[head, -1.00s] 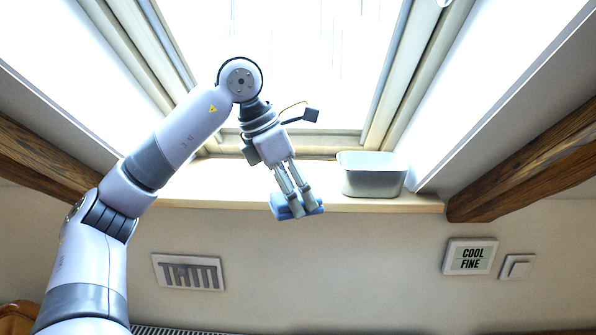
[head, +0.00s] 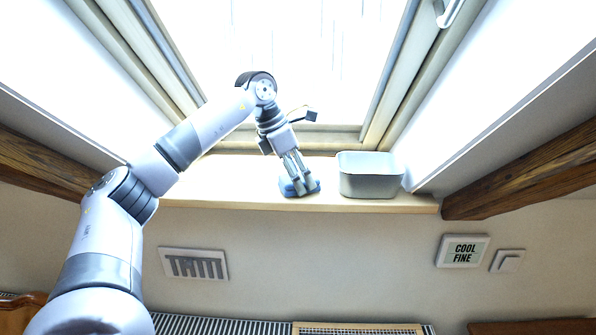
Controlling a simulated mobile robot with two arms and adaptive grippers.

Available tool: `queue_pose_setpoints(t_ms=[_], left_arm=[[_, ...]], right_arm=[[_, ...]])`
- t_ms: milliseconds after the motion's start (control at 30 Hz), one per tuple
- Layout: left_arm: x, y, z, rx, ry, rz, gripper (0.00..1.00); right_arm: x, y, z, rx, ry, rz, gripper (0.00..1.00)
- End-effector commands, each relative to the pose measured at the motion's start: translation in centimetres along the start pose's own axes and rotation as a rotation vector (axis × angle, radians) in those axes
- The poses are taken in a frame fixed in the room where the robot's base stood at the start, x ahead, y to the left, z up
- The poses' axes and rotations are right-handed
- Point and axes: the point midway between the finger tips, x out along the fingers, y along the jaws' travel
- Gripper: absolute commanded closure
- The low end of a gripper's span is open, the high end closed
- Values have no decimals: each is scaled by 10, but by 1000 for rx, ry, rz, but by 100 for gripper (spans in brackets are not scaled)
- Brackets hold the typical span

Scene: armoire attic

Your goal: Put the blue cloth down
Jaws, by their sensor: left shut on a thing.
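The blue cloth (head: 287,188) is a small folded bundle at the window sill (head: 230,190), left of the grey bin. My left gripper (head: 299,186) points down and is shut on the cloth, with its fingers hiding part of it. The cloth shows against the sill board; I cannot tell whether it touches the board. My right gripper is not in view.
An open grey bin (head: 371,180) stands on the sill just right of my left gripper. The sill left of the cloth is clear. The window frame is behind, and wooden beams (head: 520,165) flank both sides. A radiator (head: 215,325) is below.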

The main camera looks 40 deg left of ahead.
Motion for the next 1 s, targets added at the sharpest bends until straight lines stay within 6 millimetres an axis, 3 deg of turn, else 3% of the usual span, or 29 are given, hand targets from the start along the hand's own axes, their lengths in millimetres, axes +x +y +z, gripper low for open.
queue_pose_setpoints(t_ms=[267, 300, 567, 967, 1000], left_arm=[[4, 0, -2, 0, -1, 0, 70], [3, 0, -1, 0, -1, 0, 45], [3, 0, -1, -1, -1, 0, 28], [-2, 0, 1, 0, -2, 0, 27], [-2, 0, 0, 0, -4, 0, 27]], right_arm=[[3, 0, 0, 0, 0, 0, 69], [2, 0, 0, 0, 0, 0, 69], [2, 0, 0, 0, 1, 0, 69], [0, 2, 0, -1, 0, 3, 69], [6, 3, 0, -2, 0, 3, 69]])
